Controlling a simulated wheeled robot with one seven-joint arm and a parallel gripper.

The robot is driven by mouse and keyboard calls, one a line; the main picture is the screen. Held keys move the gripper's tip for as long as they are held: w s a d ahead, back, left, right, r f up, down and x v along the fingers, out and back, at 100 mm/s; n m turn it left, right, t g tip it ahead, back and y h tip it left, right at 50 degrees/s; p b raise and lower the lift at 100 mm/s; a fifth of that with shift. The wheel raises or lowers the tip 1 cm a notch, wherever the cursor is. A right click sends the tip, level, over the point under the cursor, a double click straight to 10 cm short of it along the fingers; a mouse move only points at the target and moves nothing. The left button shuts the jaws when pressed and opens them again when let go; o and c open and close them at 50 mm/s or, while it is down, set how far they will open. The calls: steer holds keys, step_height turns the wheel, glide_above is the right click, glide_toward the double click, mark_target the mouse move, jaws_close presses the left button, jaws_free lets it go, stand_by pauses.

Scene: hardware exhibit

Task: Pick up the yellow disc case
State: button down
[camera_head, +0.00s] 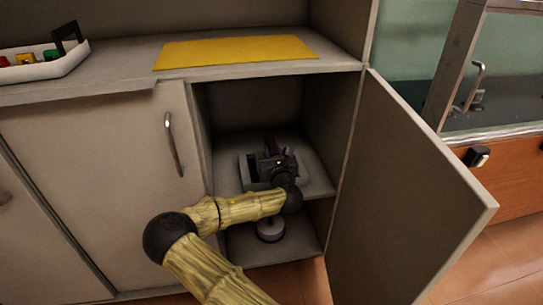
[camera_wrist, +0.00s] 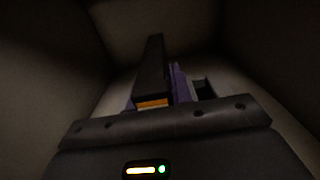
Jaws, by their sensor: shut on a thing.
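My gripper (camera_head: 277,163) is inside the open cabinet, over its upper shelf. In the wrist view, a tall, thin, dark slab with an orange-yellow near edge stands up between the jaws; I take it as the yellow disc case (camera_wrist: 153,102). My gripper (camera_wrist: 160,100) is shut on it. Most of its faces are in deep shadow, so their colour is hard to tell. Purple parts show on both sides of it. In the head view, only a dark upright shape shows above my gripper. I cannot tell whether the case touches the shelf.
The cabinet door (camera_head: 405,195) stands open on the right. Cabinet walls enclose my gripper closely. A grey round object (camera_head: 270,230) sits on the lower level.

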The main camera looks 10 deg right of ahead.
steer(key=shift+r, duration=0.1)
step_height(320, 180, up, 10)
steer(key=p, duration=0.5)
steer(key=shift+a, duration=0.15)
stand_by(0.4)
